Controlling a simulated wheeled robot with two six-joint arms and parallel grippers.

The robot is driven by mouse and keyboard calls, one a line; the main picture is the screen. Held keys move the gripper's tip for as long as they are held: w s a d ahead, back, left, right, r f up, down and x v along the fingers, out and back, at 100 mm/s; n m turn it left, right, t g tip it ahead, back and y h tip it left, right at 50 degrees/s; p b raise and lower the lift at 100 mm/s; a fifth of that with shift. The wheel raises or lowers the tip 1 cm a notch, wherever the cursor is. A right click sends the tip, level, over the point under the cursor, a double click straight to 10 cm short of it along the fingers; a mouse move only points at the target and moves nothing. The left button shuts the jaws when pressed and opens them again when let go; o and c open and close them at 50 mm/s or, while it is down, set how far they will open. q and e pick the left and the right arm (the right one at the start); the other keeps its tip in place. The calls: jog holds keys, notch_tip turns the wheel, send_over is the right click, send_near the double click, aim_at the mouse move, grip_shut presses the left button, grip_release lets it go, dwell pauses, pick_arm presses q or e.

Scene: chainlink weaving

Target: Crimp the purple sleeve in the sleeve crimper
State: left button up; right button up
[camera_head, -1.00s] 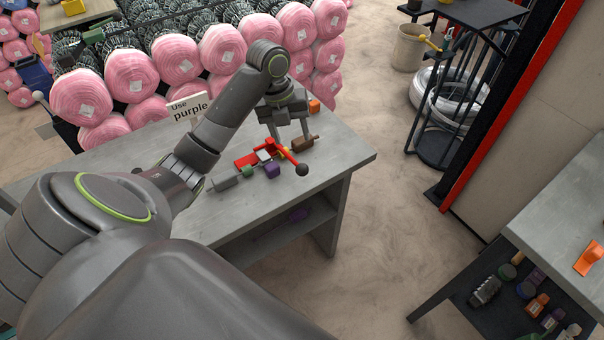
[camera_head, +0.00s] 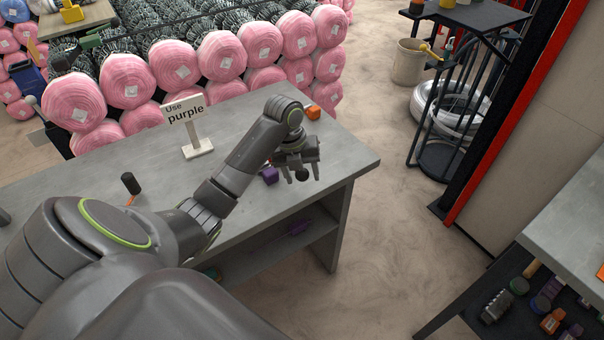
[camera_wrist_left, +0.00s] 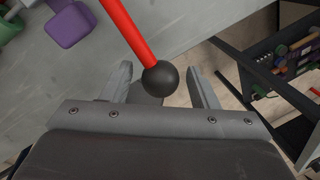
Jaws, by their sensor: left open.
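The purple sleeve (camera_head: 270,176) shows beside my left arm in the head view. In the left wrist view the purple sleeve (camera_wrist_left: 70,24) is at the top left. The crimper's red lever (camera_wrist_left: 126,28) ends in a black ball knob (camera_wrist_left: 160,78). My left gripper (camera_head: 300,177) is open, and in its wrist view (camera_wrist_left: 160,88) the knob appears between the two fingers, with gaps at both sides. The knob (camera_head: 302,174) also shows between the fingers in the head view. The crimper's body is mostly hidden behind my left arm. My right gripper is not in view.
A sign (camera_head: 186,115) reading "Use purple" stands on the grey bench (camera_head: 235,112). An orange piece (camera_head: 313,112) lies near its back right edge. A black-topped item (camera_head: 130,184) stands at left. A green block (camera_wrist_left: 10,27) shows by the purple sleeve.

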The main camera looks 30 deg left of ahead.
pick_arm(q)
jog(key=shift+f, duration=0.3)
grip_shut()
jog(key=shift+r, duration=0.1)
